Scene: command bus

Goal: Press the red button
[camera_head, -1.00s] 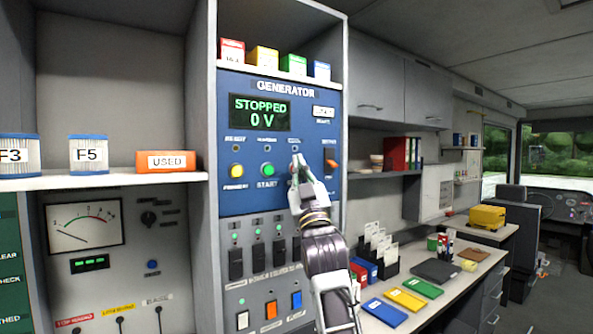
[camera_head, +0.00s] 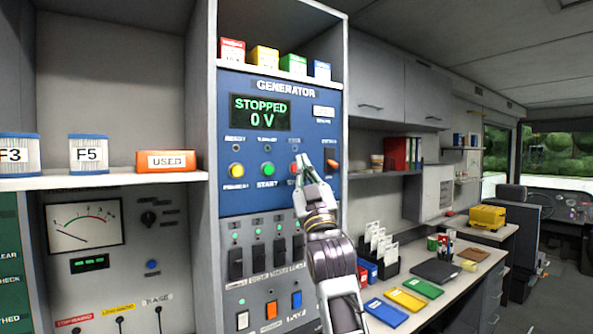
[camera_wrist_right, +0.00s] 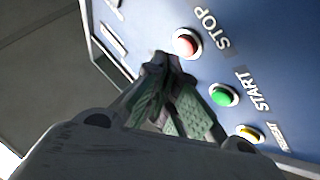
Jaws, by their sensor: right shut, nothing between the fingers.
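The red button (camera_wrist_right: 186,42) has a pale ring and sits by the word STOP on the blue generator panel (camera_head: 225,150). In the head view the red button (camera_head: 293,170) is mostly hidden behind my right gripper (camera_head: 302,162). My right gripper is shut and empty, its tips close to the panel. In the right wrist view the fingertips (camera_wrist_right: 166,58) are just beside the red button; whether they touch the panel I cannot tell. The green START button (camera_head: 267,169) and a yellow button (camera_head: 236,171) lie left of it. The display (camera_head: 260,112) reads STOPPED, 0 V. My left gripper is not in view.
An orange rocker switch (camera_head: 333,164) is right of the gripper. Several black breakers (camera_head: 257,258) are below the panel. Coloured boxes (camera_head: 264,57) stand on the shelf above. A desk (camera_head: 465,280) with folders extends at the right.

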